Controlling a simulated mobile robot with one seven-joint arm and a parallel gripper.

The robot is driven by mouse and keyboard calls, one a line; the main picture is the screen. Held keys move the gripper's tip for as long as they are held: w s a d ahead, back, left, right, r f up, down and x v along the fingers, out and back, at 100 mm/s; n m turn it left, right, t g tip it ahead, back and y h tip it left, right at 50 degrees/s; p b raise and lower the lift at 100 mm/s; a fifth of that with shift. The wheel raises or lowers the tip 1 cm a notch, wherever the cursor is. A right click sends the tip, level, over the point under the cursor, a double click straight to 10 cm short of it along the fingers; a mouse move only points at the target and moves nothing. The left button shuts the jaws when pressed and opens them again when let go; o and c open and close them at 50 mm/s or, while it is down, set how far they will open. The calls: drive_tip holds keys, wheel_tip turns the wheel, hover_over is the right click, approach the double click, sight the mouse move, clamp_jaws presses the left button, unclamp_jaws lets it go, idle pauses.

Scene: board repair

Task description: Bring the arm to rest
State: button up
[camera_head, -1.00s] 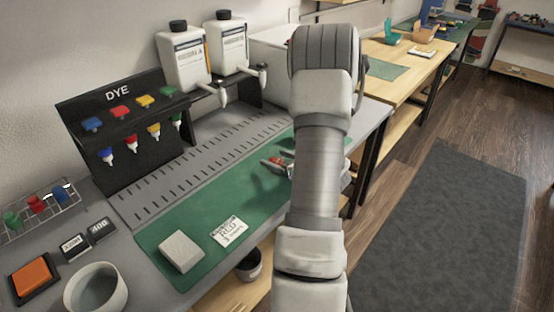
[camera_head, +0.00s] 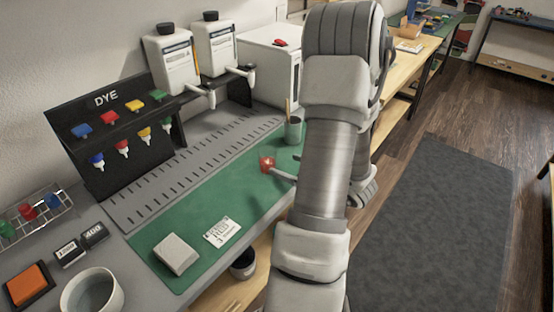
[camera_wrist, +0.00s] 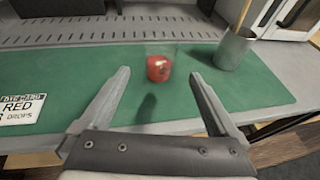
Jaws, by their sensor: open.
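My gripper (camera_wrist: 158,76) is open and empty in the wrist view, its two fingers spread low over the front of the green mat (camera_wrist: 60,65). Beyond and between the fingertips, a small red object (camera_wrist: 159,68) stands on the mat, seemingly inside a clear container. The head view also shows the red object (camera_head: 267,163), just left of a visible finger of my gripper (camera_head: 284,175). My arm hides most of the gripper there. Whether the finger touches the red object cannot be told from the head view; the wrist view shows a gap.
A grey cup with sticks (camera_wrist: 232,50) stands right of the red object. A RED label card (camera_head: 222,232) and a pale block (camera_head: 176,254) lie on the mat. The dye rack (camera_head: 120,130) and white dispensers (camera_head: 172,62) stand behind.

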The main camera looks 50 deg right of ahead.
drive_tip(key=shift+v, duration=1.05)
